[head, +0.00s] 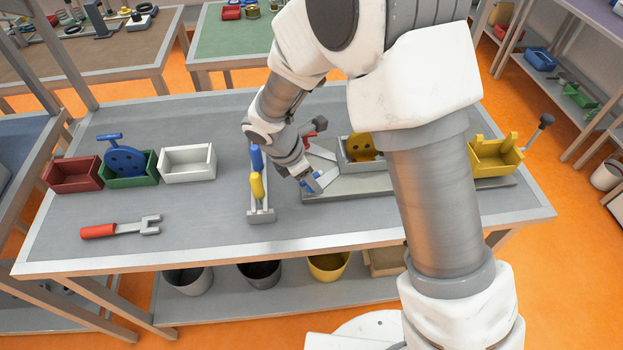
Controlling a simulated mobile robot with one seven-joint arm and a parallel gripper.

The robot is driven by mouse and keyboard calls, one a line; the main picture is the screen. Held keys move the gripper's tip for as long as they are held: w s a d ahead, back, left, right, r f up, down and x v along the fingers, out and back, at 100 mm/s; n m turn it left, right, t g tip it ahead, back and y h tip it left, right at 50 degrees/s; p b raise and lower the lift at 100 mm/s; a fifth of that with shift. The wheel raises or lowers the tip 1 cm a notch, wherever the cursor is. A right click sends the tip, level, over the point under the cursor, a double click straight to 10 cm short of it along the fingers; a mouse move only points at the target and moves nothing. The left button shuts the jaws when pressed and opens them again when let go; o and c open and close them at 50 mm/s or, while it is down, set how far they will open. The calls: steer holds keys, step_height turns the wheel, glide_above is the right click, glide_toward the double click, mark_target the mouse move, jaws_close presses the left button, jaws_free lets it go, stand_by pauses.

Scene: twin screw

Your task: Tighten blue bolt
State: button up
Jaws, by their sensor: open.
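A small blue piece, which looks like the blue bolt (309,188), is at the left end of a grey fixture plate (350,185) on the workbench. My gripper (312,181) is open and reaches down right at the blue piece. I cannot tell whether the jaws are around it or touching it. A red piece (320,122) shows further back, behind my gripper. My arm hides part of the fixture.
A grey rack (261,215) holding blue and yellow handles stands close left of my gripper. A red-handled wrench (120,228) lies front left. Red (73,175), green (143,180), white (188,163) and yellow (495,158) bins stand on the grey bench (205,222).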

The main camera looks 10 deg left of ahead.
steer(key=shift+d+f, duration=0.1)
steer(key=shift+f, duration=0.05)
steer(key=shift+c, duration=0.3)
jaws_close()
steer(key=shift+w+m, duration=0.1)
steer(key=shift+m, duration=0.2)
steer(key=shift+m+g+h, duration=0.4)
steer(key=shift+m+g, duration=0.5)
steer(key=shift+m, duration=1.5)
steer(key=shift+o, duration=0.3)
jaws_free()
